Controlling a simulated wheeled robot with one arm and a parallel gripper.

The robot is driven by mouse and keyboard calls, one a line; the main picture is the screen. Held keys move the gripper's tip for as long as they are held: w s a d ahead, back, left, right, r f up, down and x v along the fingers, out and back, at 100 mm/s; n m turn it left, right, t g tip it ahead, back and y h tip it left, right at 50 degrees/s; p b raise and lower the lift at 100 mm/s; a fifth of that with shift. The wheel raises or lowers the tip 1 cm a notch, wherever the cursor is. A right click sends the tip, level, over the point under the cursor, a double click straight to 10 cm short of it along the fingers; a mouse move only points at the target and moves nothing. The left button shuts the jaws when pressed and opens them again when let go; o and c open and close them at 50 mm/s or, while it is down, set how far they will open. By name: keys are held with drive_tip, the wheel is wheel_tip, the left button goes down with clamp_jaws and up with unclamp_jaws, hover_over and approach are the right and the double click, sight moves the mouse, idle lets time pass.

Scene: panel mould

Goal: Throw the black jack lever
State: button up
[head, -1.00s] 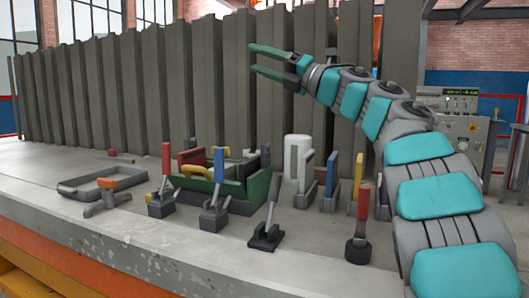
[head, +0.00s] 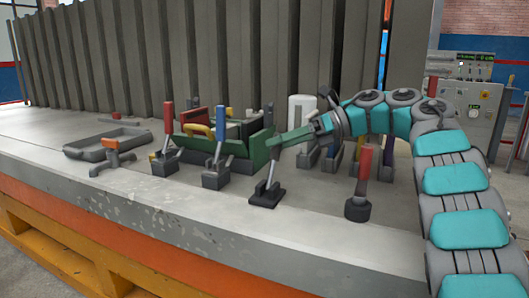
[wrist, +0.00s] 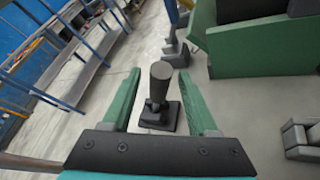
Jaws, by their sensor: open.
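The black jack lever (wrist: 161,85) has a dark cylindrical grip and a square black base. In the wrist view it stands between the two green fingers, with a gap on both sides. My gripper (wrist: 160,74) is open, its fingertips about level with the grip in that view. In the head view the lever (head: 267,187) shows its grey shaft and dark base near the bench's front. My gripper (head: 274,145) reaches in from the right at its top, and the green fingers overlap the grip, so contact cannot be told there.
A red-handled lever (head: 363,165) stands to the right, and blue (head: 218,145) and red (head: 168,120) levers to the left. A green box (head: 245,165) is just behind. A grey tray (head: 80,150) lies far left. The bench front (head: 200,225) is clear.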

drive_tip(key=shift+x, duration=1.9)
clamp_jaws()
